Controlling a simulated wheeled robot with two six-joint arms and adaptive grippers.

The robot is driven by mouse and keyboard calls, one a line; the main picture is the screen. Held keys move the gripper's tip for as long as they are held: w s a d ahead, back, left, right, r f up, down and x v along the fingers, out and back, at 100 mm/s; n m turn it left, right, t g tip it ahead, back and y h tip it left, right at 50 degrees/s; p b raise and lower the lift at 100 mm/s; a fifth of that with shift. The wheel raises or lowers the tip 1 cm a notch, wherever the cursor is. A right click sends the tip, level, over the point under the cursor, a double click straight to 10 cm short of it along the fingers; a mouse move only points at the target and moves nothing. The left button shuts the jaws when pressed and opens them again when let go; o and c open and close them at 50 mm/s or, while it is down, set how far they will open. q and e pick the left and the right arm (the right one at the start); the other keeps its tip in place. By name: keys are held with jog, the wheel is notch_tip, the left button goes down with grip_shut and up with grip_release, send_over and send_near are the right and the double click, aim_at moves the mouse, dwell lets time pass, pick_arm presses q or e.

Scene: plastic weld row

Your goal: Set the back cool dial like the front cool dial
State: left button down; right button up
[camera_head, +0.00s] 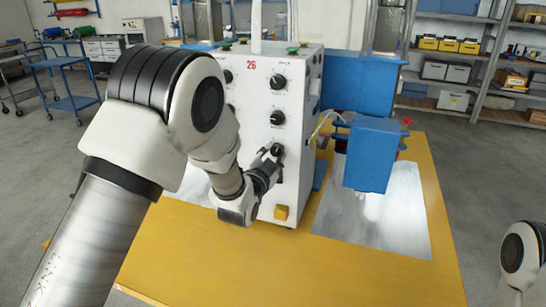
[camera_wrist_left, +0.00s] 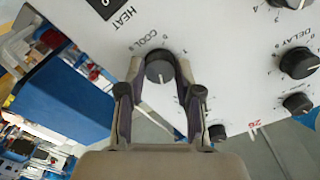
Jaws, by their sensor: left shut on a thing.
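The white control box (camera_head: 255,60) marked 26 stands on the yellow table, with black dials on its face. My left gripper (camera_head: 270,160) is at the lowest visible dial (camera_head: 277,149) of the right column. In the left wrist view, my left gripper's fingers (camera_wrist_left: 158,80) are shut on a black dial (camera_wrist_left: 158,66) labelled COOL. Its white pointer line points towards the bottom of that picture. The lower left of the box face is hidden behind my left arm, and I cannot make out another cool dial. My right gripper is out of view; only part of that arm shows.
A blue press head (camera_head: 370,155) hangs over a metal plate (camera_head: 400,215) at the right. The front of the yellow table (camera_head: 290,270) is clear.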

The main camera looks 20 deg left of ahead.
pick_arm(q)
jog(key=c, duration=0.8)
grip_release()
jog(key=s, duration=1.2)
jog(key=shift+a, duration=0.2)
